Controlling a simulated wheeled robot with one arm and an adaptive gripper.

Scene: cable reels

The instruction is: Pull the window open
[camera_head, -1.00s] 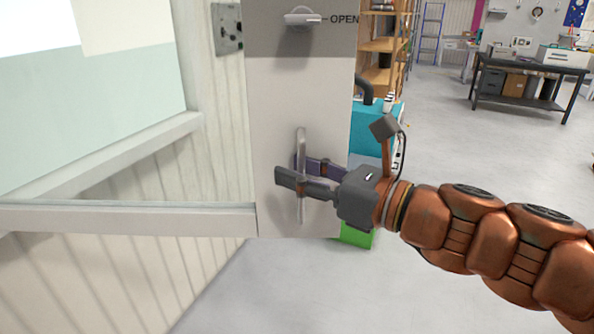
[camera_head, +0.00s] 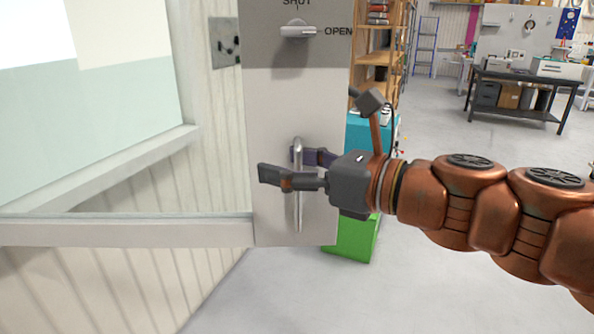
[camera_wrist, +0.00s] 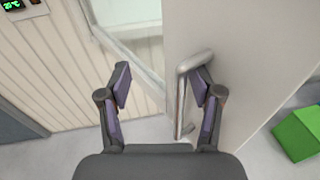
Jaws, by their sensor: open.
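The window (camera_head: 120,228) has a pale frame and stands swung out at an angle from the ribbed wall. Its wide grey-white end panel (camera_head: 270,110) bears an upright silver bar handle (camera_head: 298,212). A knob (camera_head: 297,30) above it points to the word OPEN. My gripper (camera_head: 281,165) is open, with its fingers on either side of the handle. In the wrist view the handle (camera_wrist: 183,90) stands between the open fingers of my gripper (camera_wrist: 162,82), much closer to the right finger. I cannot tell whether they touch.
A green box (camera_head: 352,240) and a blue-green object (camera_head: 370,135) stand behind the panel. Farther back are a wooden shelf (camera_head: 378,58), a blue ladder (camera_head: 427,45) and a dark workbench (camera_head: 525,90). The grey floor at the right is mostly clear.

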